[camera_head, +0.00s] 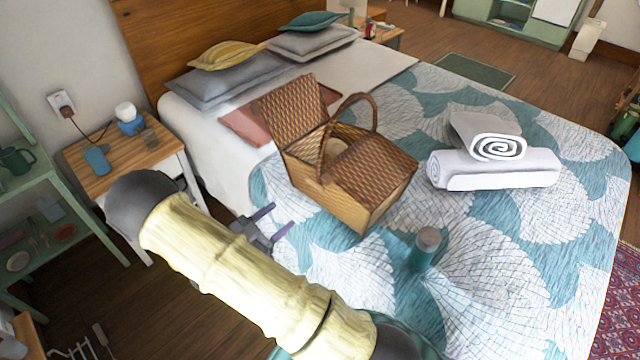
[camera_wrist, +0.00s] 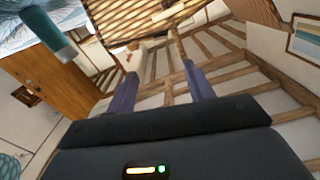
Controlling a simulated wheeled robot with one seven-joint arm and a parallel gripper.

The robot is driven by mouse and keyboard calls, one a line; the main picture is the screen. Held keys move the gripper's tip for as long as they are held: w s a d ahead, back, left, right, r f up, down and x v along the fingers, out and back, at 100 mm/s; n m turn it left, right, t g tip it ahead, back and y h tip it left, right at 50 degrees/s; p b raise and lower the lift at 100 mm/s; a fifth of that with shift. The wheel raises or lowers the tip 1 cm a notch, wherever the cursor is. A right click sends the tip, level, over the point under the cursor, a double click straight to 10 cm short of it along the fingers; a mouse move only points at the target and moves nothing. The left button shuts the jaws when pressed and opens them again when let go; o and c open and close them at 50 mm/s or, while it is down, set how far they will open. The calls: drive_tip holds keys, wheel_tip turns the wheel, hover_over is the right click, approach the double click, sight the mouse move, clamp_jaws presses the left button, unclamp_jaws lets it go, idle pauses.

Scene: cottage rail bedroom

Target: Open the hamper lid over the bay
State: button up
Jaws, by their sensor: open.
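The wicker hamper (camera_head: 345,193) stands on the bed in the head view. Its flap on the pillow side (camera_head: 290,104) is raised and tilted back, showing an opening with a pale thing (camera_head: 336,148) partly visible inside. Its other flap (camera_head: 374,166) lies down over the near right half. The arched handle (camera_head: 349,98) stands up between them. My gripper (camera_head: 277,219) is open and empty, left of and below the hamper, apart from it. In the wrist view its two fingers (camera_wrist: 160,78) are spread, with brown wickerwork (camera_wrist: 140,14) beyond them at the top.
A teal flask (camera_head: 424,250) stands on the bed right of my arm, near the hamper. Rolled white towels (camera_head: 492,168) lie to the right. A reddish folded cloth (camera_head: 246,127) lies behind the hamper. A nightstand (camera_head: 100,178) stands left of the bed.

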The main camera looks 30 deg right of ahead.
sight(324, 181)
drive_tip(key=p+x, duration=0.2)
drive_tip(key=x, duration=1.4)
drive_tip(key=shift+d+p, duration=0.15)
drive_tip(key=shift+p, duration=0.2)
clamp_jaws()
